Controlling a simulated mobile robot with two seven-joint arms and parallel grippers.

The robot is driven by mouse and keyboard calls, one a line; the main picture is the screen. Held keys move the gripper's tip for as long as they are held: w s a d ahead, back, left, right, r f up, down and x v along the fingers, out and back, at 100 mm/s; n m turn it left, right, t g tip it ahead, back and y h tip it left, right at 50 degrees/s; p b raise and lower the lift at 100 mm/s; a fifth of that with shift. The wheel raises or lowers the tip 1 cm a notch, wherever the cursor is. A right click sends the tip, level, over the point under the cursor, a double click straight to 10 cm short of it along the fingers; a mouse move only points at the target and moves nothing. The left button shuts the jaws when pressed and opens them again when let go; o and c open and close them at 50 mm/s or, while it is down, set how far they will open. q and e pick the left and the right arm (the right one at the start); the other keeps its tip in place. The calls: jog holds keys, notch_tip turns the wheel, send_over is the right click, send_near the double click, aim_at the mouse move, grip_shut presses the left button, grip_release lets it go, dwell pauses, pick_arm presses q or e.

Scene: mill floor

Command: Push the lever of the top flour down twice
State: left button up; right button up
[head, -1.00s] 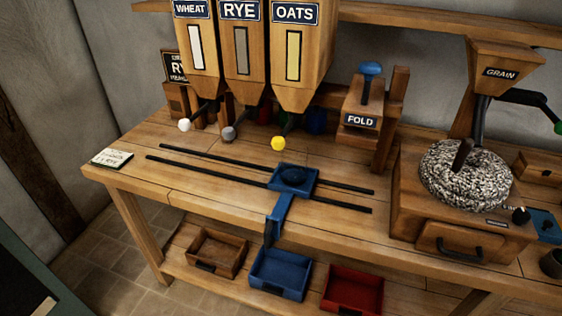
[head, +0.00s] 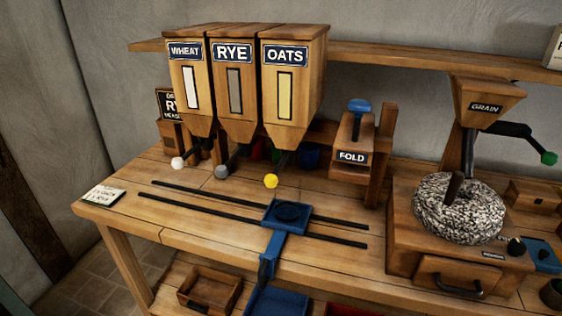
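Three wooden flour hoppers stand side by side at the back of the bench: wheat (head: 190,87), rye (head: 234,92) and oats (head: 285,92). Each has a lever below its spout: a white-knobbed lever (head: 178,163) under wheat, a grey-knobbed lever (head: 222,171) under rye and a yellow-knobbed lever (head: 271,181) under oats. A card (head: 103,196) lies at the bench's left end, its writing too small to read surely. A chalkboard-like sign (head: 169,103) behind wheat is partly hidden. Neither of my grippers is in view.
A blue sliding carriage (head: 285,215) sits on two dark rails (head: 195,208), right of the yellow knob. A fold press (head: 352,143) and a stone grain mill (head: 460,208) stand to the right. Wooden (head: 209,289) and blue (head: 277,301) bins lie below the bench.

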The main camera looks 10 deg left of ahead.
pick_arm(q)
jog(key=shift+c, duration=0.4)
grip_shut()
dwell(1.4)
